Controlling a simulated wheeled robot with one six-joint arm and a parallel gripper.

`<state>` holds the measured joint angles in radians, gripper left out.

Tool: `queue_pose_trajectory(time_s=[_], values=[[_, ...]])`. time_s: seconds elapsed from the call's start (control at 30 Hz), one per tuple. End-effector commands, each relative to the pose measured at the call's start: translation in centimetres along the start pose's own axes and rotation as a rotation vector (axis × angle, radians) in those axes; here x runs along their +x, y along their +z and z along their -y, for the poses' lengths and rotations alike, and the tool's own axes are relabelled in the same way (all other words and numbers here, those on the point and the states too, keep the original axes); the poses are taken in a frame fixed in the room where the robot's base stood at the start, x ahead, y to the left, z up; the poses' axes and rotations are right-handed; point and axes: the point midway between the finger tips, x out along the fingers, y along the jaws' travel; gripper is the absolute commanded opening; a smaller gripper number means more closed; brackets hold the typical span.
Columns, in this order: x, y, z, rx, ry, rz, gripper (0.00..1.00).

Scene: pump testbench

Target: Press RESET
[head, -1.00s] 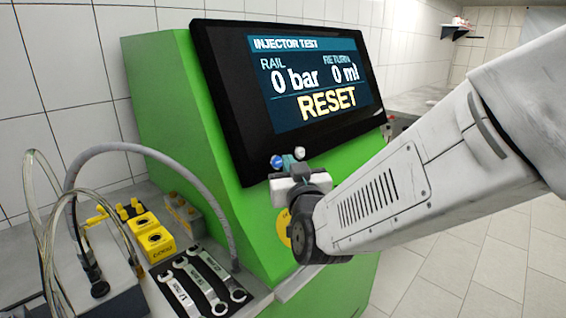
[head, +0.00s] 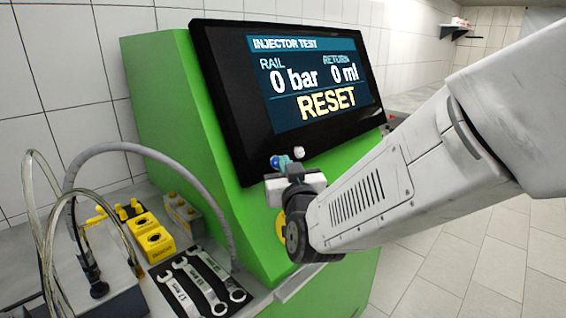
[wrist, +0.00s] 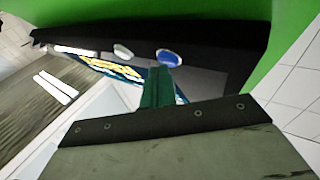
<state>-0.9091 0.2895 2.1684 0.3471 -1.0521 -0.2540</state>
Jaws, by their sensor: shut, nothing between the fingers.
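The word RESET (head: 327,102) shows in yellow on the screen (head: 316,128) of the green testbench. A blue button (head: 284,161) and a white button (head: 299,152) sit on the screen's lower bezel. Both also show in the wrist view, the blue button (wrist: 170,57) right of the white button (wrist: 123,51). My gripper (head: 275,162) is shut and empty at the lower bezel, by the blue button. In the wrist view its green fingertips (wrist: 164,72) overlap the blue button's near edge. I cannot tell whether they touch it. No label on either button is readable.
The green testbench housing (head: 160,110) rises behind my arm. At the left a bench carries wrenches (head: 205,285), yellow blocks (head: 152,240) and looping hoses (head: 130,148). A yellow round part (head: 281,224) sits partly hidden behind my gripper.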

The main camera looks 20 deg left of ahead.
Motion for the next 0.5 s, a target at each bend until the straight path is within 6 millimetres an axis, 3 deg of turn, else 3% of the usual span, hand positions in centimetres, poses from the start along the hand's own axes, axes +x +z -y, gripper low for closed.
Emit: queue_pose_trajectory(time_s=[0.5], values=[[0.36,0.3,0.28,0.0,0.0,0.001,0.0]])
